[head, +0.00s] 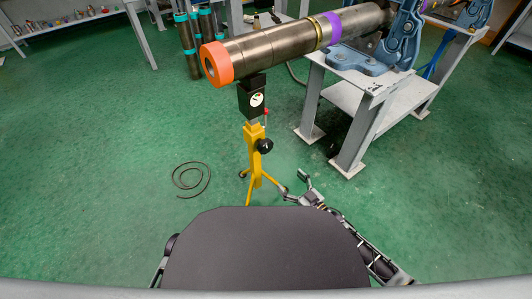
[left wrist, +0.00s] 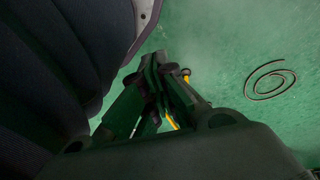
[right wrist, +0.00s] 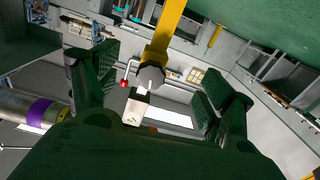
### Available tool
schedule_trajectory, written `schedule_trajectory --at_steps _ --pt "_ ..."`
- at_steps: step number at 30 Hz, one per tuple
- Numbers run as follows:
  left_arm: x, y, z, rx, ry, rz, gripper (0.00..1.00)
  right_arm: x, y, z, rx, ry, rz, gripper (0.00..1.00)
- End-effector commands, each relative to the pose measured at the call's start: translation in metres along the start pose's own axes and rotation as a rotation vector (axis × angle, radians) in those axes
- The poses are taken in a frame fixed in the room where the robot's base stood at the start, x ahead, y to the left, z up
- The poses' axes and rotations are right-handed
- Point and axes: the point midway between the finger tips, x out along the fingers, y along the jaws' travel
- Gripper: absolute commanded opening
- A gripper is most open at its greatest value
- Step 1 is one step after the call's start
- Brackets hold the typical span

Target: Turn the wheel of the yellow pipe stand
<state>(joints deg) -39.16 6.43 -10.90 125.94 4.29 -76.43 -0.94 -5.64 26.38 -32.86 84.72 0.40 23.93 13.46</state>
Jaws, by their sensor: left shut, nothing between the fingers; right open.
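The yellow pipe stand (head: 254,158) stands on the floor under the orange-ringed end of a long pipe (head: 262,48). Its black wheel (head: 265,145) is on the right side of its post in the head view. My right gripper (head: 296,187) is open, low and to the right of the stand. In the right wrist view the wheel (right wrist: 150,77) and the yellow post (right wrist: 166,35) appear between the open fingers; contact cannot be seen. My left gripper (left wrist: 158,75) is shut and empty beside my body; the head view does not show it.
A grey steel table (head: 375,100) with blue vises (head: 362,52) stands right of the yellow stand. A coiled cable (head: 191,180) lies on the green floor to the left. Teal-banded pipes (head: 188,45) stand behind. The floor left of the stand is mostly clear.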

Motion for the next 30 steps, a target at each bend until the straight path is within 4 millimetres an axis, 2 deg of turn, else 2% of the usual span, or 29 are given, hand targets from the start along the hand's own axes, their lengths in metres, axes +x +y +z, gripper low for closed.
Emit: schedule_trajectory --at_steps 2,5,12,14,21,30 --pt "0.01 0.003 0.001 -0.003 0.019 0.015 0.0 -0.001 0.0 -0.002 0.003 0.011 -0.001 0.81" --pt "0.013 0.008 -0.006 -0.008 0.067 0.037 0.0 0.001 0.0 -0.017 0.008 0.03 -0.002 0.81" --pt "-0.004 0.02 -0.046 -0.024 0.234 0.09 0.0 0.014 -0.003 -0.069 0.029 0.064 0.003 0.81" --pt "-0.007 0.022 -0.054 -0.029 0.274 0.101 0.0 0.016 -0.005 -0.074 0.032 0.061 0.006 0.81" --pt "-0.015 0.024 -0.075 -0.038 0.369 0.116 0.0 0.018 -0.003 -0.069 0.025 0.023 0.016 0.81" --pt "-0.015 0.024 -0.076 -0.038 0.377 0.115 0.0 0.018 -0.003 -0.068 0.015 0.018 0.017 0.81"
